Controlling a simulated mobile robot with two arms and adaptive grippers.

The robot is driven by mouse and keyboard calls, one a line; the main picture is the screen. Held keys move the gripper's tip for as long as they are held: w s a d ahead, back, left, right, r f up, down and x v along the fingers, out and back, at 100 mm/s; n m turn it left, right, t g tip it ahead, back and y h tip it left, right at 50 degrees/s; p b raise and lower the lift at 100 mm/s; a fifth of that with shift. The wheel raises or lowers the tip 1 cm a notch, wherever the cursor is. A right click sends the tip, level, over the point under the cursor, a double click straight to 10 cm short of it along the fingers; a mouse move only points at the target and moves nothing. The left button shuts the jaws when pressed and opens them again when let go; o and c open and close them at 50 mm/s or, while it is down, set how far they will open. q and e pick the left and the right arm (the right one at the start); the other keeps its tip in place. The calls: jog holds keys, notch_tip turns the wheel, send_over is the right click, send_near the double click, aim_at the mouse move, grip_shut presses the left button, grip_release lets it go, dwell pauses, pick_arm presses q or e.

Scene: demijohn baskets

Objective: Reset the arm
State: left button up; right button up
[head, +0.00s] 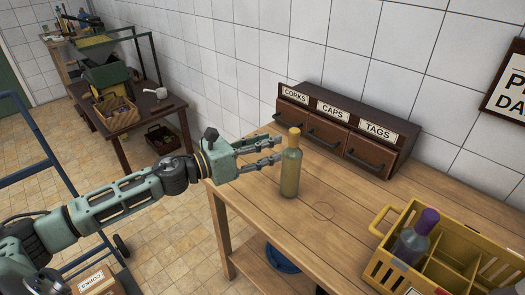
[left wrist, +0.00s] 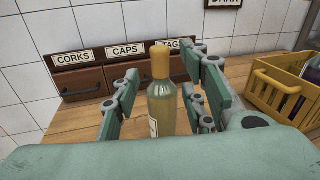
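My left arm reaches in from the left in the head view, and its gripper (head: 272,153) is open over the wooden table. A yellow-green bottle with a yellow top (head: 290,172) stands upright on the table just beyond the fingertips. In the left wrist view the same bottle (left wrist: 163,100) shows between the spread fingers of the left gripper (left wrist: 166,105). The fingers look apart from the bottle; its base is hidden by the gripper body. My right gripper is not in view.
A drawer box labelled corks, caps and tags (head: 341,128) stands against the tiled wall. A yellow divided crate (head: 387,222) with a purple-topped bottle (head: 414,238) is at the right. A side table (head: 121,122) with containers stands at the back left. Table around the bottle is clear.

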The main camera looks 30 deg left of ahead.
pick_arm(q)
jog(key=shift+s+a, duration=0.2)
jog(key=shift+s, duration=0.15)
dwell(0.3)
